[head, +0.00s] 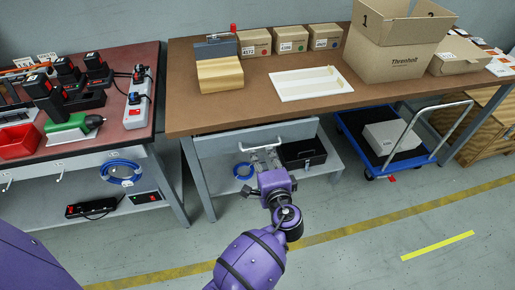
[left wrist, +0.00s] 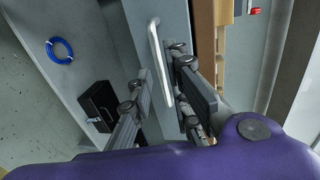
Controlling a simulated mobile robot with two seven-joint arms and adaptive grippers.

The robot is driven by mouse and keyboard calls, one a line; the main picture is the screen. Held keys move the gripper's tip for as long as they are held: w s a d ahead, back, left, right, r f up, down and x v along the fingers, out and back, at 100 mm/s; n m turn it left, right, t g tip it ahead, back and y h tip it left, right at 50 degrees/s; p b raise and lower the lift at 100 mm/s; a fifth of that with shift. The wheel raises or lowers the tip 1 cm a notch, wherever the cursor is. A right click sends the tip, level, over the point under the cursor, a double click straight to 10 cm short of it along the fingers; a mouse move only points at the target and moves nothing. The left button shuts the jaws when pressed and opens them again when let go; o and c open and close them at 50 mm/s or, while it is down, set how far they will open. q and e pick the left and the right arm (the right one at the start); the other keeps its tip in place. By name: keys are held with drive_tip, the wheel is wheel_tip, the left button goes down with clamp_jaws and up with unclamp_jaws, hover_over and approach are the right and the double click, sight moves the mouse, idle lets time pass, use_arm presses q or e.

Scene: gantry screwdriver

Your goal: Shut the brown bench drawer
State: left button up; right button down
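The brown bench (head: 190,110) has a grey drawer front (head: 215,150) under its top edge. The front also shows in the left wrist view (left wrist: 122,32). I cannot tell how far the drawer stands out from the bench. A pale bar handle (left wrist: 155,48) is fixed to the front. My left gripper (head: 262,160) is at the handle in the head view. In the left wrist view its fingers (left wrist: 162,98) are apart, with the handle's lower end between them. I cannot see firm contact. My right gripper is in neither view.
Below the drawer, a shelf holds a black box (head: 303,152) and a blue cable coil (head: 243,171). A blue trolley (head: 374,166) stands to the right. A second bench (head: 150,55) with tools is on the left. The floor in front is clear.

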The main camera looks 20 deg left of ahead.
sight(258, 147)
use_arm(q)
drive_tip(key=x, duration=0.5)
drive_tip(key=shift+w+a+f, duration=0.1)
drive_tip(key=shift+w+a, duration=0.05)
clamp_jaws()
